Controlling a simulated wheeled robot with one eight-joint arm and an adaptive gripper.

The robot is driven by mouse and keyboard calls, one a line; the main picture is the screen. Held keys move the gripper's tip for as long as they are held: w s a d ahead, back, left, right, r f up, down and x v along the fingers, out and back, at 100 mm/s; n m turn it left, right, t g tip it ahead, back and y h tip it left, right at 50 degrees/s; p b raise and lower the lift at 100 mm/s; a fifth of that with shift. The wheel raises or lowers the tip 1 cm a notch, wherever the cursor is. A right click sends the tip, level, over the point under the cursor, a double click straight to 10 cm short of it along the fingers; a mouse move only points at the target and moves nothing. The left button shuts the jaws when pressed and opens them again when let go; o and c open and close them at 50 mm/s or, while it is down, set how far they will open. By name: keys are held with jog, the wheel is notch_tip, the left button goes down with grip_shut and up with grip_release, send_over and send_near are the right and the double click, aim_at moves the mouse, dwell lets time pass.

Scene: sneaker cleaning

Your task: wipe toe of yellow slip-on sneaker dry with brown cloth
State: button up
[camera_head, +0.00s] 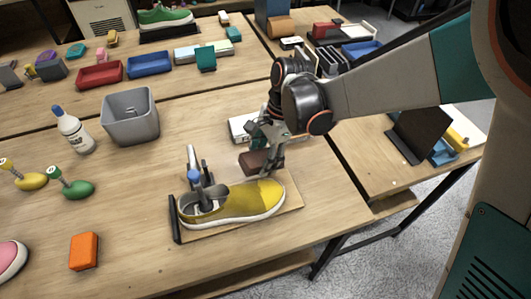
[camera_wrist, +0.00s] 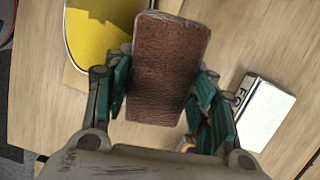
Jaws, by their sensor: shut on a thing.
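The yellow slip-on sneaker (camera_head: 239,203) with a white sole lies on a wooden board (camera_head: 291,191) at the table's front. Its toe points right in the head view and shows a darker patch. A stand with a blue knob sits in its opening. My gripper (camera_head: 266,155) is shut on the brown cloth (camera_head: 255,162), a folded block, and holds it behind and above the toe, apart from it. In the wrist view the cloth (camera_wrist: 167,68) sits between the fingers (camera_wrist: 160,95), and the sneaker's yellow toe (camera_wrist: 97,40) is at the upper left.
A white box (camera_head: 241,127) lies behind my gripper; it also shows in the wrist view (camera_wrist: 263,112). A grey bin (camera_head: 130,117), a white bottle (camera_head: 73,131) and an orange block (camera_head: 84,251) stand to the left. The table right of the board is clear up to its edge.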

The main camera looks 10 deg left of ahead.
aim_at(275, 188)
jog(key=shift+s+a+f+b, duration=0.1)
jog(key=shift+s+f+b, duration=0.05)
jog(key=shift+f+b, duration=0.4)
dwell(0.5)
jog(key=shift+s+d+r, duration=0.15)
jog(key=shift+s+d, duration=1.25)
jog(key=shift+s, duration=0.15)
jog(key=shift+s+d+r+p, duration=0.1)
jog(key=shift+s+d+p, duration=0.1)
jog(key=shift+s+d, duration=0.55)
jog(key=shift+s+d+p, duration=0.15)
jog(key=shift+s+d, duration=0.4)
jog(key=shift+s, duration=0.3)
jog(key=shift+r, duration=0.1)
jog(key=shift+p+v, duration=1.85)
jog(key=shift+v, duration=0.6)
jog(key=shift+w, duration=0.1)
